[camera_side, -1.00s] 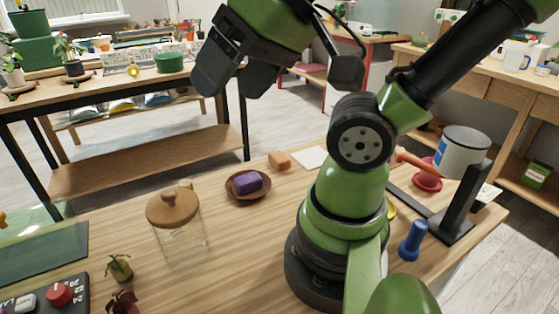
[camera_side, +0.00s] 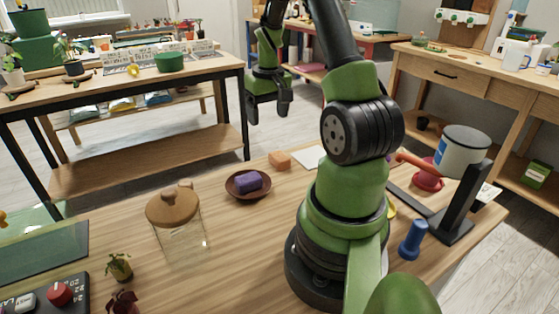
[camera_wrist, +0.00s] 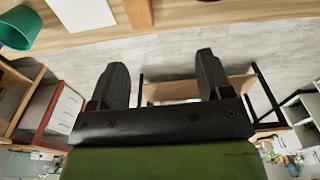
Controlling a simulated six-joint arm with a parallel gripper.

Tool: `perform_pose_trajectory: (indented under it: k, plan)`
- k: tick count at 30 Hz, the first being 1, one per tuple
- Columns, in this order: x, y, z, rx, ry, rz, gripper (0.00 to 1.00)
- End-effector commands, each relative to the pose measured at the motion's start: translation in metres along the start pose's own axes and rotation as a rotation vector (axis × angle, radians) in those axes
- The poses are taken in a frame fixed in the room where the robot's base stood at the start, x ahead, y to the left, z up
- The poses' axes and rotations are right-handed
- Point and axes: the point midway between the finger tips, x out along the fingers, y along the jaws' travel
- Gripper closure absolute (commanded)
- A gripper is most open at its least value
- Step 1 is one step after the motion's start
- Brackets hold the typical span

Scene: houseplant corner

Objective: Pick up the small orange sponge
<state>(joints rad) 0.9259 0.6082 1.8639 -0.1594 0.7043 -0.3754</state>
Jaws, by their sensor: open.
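The small orange sponge (camera_side: 280,160) lies on the wooden table near its far edge, between a brown saucer and a white card. In the wrist view a brownish-orange block at the top, beside the white card, looks like the same sponge (camera_wrist: 138,13); the picture cuts it off. My gripper (camera_side: 267,116) is open and empty, above and beyond the sponge, apart from it. In the wrist view both fingers of my gripper (camera_wrist: 162,75) are spread, with only floor and furniture between them.
A purple block (camera_side: 248,182) sits in the saucer (camera_side: 233,189) left of the sponge. A white card (camera_side: 309,157) lies to its right. A lidded glass jar (camera_side: 180,235) stands nearer left. The wrist view also shows a green container (camera_wrist: 18,28). The table in front of the sponge is clear.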

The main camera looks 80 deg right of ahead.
Motion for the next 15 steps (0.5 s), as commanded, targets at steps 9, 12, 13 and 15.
perform_pose_trajectory:
  k: [9, 12, 13, 15]
  plan:
    - [0.052, 0.036, 0.007, 0.035, -0.069, 0.002, 0.28]
    - [0.068, 0.035, 0.008, 0.034, -0.069, 0.002, 0.28]
    - [0.072, 0.035, 0.008, 0.034, -0.070, 0.002, 0.28]
    - [0.080, 0.035, 0.008, 0.035, -0.068, 0.002, 0.28]
